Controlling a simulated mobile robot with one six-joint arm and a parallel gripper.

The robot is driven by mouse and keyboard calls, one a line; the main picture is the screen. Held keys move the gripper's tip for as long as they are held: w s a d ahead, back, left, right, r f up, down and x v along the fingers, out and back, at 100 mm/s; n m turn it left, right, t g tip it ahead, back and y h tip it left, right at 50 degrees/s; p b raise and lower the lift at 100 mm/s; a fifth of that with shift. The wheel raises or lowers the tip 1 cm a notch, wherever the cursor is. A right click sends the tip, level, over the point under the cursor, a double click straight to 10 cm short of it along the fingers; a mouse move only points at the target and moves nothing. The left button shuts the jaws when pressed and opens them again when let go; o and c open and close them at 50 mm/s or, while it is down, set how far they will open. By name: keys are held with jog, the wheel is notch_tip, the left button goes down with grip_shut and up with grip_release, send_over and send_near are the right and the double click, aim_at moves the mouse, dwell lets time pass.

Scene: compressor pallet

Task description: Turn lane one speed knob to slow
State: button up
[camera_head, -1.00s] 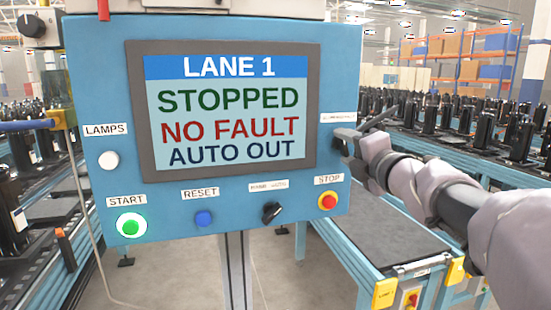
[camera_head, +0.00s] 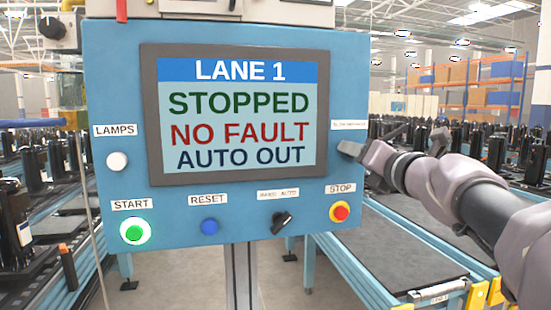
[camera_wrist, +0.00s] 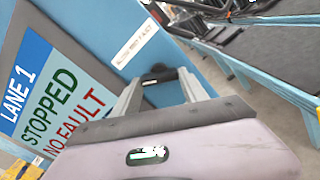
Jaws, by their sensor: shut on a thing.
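The speed knob (camera_wrist: 158,72) is a dark knob on the right part of the blue panel, below a small white label (camera_head: 349,125). The label text is too small to read surely. My gripper (camera_head: 347,148) reaches in from the right and is shut on the knob, which it mostly hides in the head view. In the wrist view the two grey fingers of my gripper (camera_wrist: 160,80) stand on either side of the knob at the panel face. The knob's pointer and setting cannot be made out. The screen (camera_head: 238,115) reads LANE 1, STOPPED, NO FAULT, AUTO OUT.
Below the screen are a lit green START button (camera_head: 134,230), a blue RESET button (camera_head: 209,227), a black selector (camera_head: 282,222) and a red STOP button (camera_head: 340,212). A white LAMPS button (camera_head: 117,161) is at left. A conveyor (camera_head: 400,250) runs behind at right.

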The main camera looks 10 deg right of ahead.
jog(key=shift+f, duration=0.1)
dwell(0.5)
jog(key=o, duration=1.4)
